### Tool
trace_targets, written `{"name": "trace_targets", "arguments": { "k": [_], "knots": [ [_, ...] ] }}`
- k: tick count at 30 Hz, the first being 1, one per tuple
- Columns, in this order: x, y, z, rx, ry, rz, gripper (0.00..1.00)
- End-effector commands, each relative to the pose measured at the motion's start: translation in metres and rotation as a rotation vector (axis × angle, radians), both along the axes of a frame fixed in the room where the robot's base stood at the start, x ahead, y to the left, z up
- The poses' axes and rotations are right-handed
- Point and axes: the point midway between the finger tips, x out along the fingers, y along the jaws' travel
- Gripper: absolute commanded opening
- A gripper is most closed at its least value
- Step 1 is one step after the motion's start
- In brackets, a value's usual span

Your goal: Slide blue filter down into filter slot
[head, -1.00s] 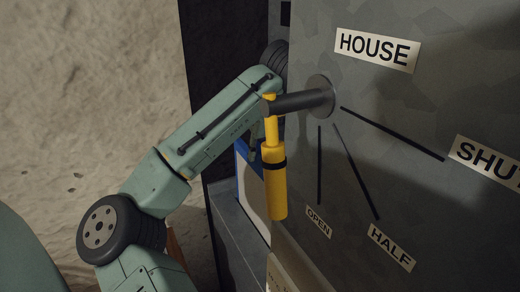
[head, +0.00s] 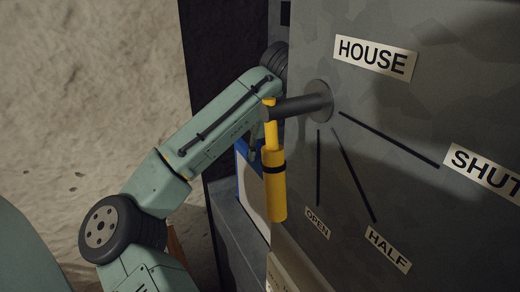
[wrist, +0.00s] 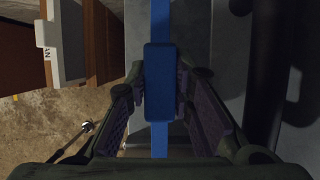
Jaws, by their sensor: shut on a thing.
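In the wrist view, my gripper (wrist: 160,88) is shut on the blue block-shaped grip of the blue filter (wrist: 160,55), with one finger on each side. The filter's narrow blue top edge runs up the picture beyond the grip and shows again below it. In the head view, part of the filter (head: 250,190) shows as a blue edge with a pale panel, behind the yellow handle.
The grey cabinet face (head: 430,80) bears HOUSE, SHUT, HALF and OPEN labels. A lever with a yellow handle (head: 275,185) hangs in front of it, close to my arm. A dark round pipe (wrist: 265,75) stands right of my gripper, and brown wooden pieces (wrist: 105,40) stand left.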

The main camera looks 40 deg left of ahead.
Motion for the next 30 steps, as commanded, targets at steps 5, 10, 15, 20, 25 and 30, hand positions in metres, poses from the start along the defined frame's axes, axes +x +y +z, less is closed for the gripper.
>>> {"name": "trace_targets", "arguments": {
  "k": [5, 10, 15, 20, 25, 30],
  "knots": [
    [0.000, 0.000, -0.005, 0.000, 0.000, 0.000, 0.00],
    [0.000, 0.000, -0.012, 0.001, 0.000, 0.000, 0.00],
    [0.000, 0.000, -0.018, 0.001, 0.000, 0.000, 0.00],
    [0.000, 0.000, -0.025, 0.000, -0.001, 0.000, 0.00],
    [0.000, 0.000, -0.032, 0.000, -0.001, 0.000, 0.00],
    [0.000, 0.000, -0.038, 0.001, 0.000, 0.000, 0.00]
  ]
}}
